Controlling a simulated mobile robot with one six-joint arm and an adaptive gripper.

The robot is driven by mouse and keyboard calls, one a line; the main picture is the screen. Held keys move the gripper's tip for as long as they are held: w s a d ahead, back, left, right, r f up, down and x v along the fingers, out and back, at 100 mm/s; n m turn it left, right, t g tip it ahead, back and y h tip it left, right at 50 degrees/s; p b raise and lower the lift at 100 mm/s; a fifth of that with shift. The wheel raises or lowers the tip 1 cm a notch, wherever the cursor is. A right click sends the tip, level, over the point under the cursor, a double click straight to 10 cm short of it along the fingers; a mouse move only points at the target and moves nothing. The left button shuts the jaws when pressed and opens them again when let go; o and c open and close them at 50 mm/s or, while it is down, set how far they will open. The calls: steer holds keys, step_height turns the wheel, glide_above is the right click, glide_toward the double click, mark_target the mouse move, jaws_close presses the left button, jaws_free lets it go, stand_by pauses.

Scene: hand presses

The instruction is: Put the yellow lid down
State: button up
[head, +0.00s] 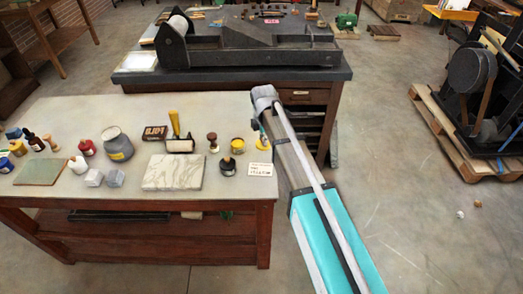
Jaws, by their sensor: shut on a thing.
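The yellow lid (262,144) is a small yellow disc near the right edge of the pale-topped table. My gripper (261,134) points down and is shut on the lid; the fingers are small and partly hidden by my arm. I cannot tell whether the lid touches the table top or hangs just above it. A small jar with yellow contents (238,146) stands just left of the lid.
A white card (260,169) lies just in front of the lid. A dark knobbed tool (228,167), a marble slab (173,173) and a yellow-handled roller (178,143) are to the left. The table (80,118) is clear toward the back.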

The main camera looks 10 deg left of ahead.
mark_target(261, 150)
steer(key=shift+w+a+f+b, duration=0.25)
steer(key=shift+w+f+b, duration=0.25)
steer(key=shift+f, duration=0.2)
steer(key=shift+w+a+f+b, duration=0.25)
steer(key=shift+w+f+b, duration=0.25)
steer(key=shift+f, duration=0.2)
steer(key=shift+w+a+f+b, duration=0.2)
steer(key=shift+w+f+b, duration=0.25)
steer(key=shift+f+b, duration=0.2)
steer(key=shift+s+f+b, duration=0.1)
steer(key=shift+f+b, duration=1.25)
steer(key=shift+f, duration=0.1)
steer(key=o, duration=0.8)
steer(key=shift+o, duration=0.2)
